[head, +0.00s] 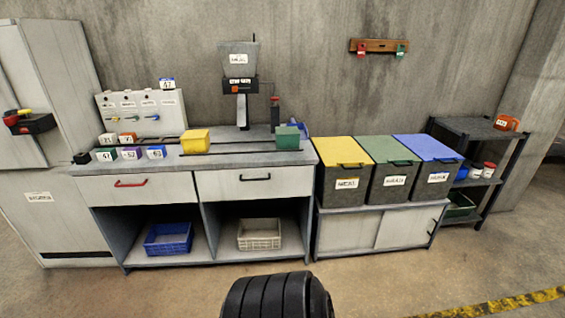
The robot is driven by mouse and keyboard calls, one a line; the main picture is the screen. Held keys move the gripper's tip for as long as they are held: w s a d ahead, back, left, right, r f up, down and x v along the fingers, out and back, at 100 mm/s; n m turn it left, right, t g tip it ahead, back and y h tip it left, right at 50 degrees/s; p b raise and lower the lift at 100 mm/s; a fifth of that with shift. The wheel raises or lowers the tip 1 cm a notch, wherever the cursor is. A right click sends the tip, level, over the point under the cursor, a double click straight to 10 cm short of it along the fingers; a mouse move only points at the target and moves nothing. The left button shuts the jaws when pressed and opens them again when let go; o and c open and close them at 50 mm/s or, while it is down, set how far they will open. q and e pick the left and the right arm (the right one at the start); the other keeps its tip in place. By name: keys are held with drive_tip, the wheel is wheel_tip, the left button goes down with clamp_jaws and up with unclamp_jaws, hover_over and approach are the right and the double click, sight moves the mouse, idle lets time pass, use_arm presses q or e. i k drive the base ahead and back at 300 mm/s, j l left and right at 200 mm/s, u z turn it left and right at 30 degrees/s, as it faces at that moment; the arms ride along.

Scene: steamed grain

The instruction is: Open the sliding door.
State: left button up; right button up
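A low light-grey cabinet (380,206) stands right of the workbench, under several lidded bins. Its front has two flat panels that look like sliding doors: a left panel (346,235) and a right panel (407,227). A dark upright handle (432,232) is at the right edge of the right panel. The panels cover the front and no opening into the cabinet shows. Neither of my grippers is in view.
Grey bins with yellow (341,150), green (386,149) and blue (426,147) lids stand on the cabinet. A workbench (292,157) is left of it and a dark shelf rack (478,185) right. The floor (400,275) in front is clear.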

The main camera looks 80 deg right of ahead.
sight(401, 227)
drive_tip(key=z, duration=3.95)
drive_tip(key=i+l, duration=1.85)
